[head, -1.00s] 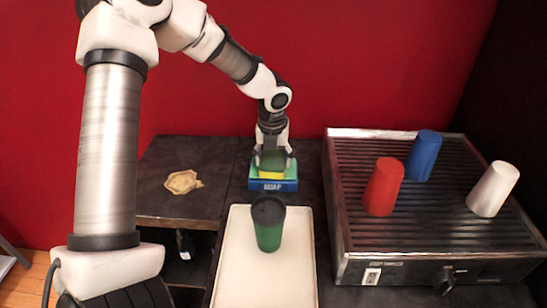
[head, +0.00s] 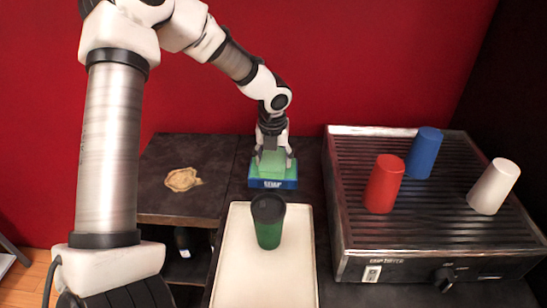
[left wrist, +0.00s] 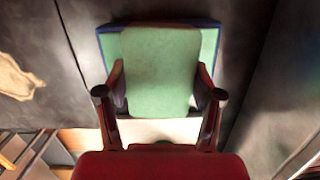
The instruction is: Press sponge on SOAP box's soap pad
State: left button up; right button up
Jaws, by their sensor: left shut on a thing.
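The SOAP box (head: 272,184) is blue with a green pad on top and stands on the dark table by the red wall. My left gripper (head: 273,165) is over it, pointing down, shut on a green sponge (head: 271,160). The sponge sits at the pad and appears to touch it. In the left wrist view, the sponge (left wrist: 160,75) lies between both fingers, over the green soap pad (left wrist: 209,50) inside the box's blue rim. The sponge's underside is hidden. My right gripper is out of view.
A white tray (head: 240,280) with a green dark-topped cup (head: 268,228) is in front of the box. A ribbed metal machine (head: 435,225) at right bears red (head: 384,185), blue (head: 424,155) and white (head: 493,187) cups. A tan patch (head: 182,180) lies on the left table.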

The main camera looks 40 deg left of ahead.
aim_at(274, 158)
pick_arm(q)
jog(key=shift+f+p, duration=0.1)
jog(key=shift+p, duration=0.3)
dwell(1.3)
notch_tip(274, 158, up, 7)
jog(key=p, duration=0.8)
jog(key=shift+p, duration=0.3)
dwell(0.6)
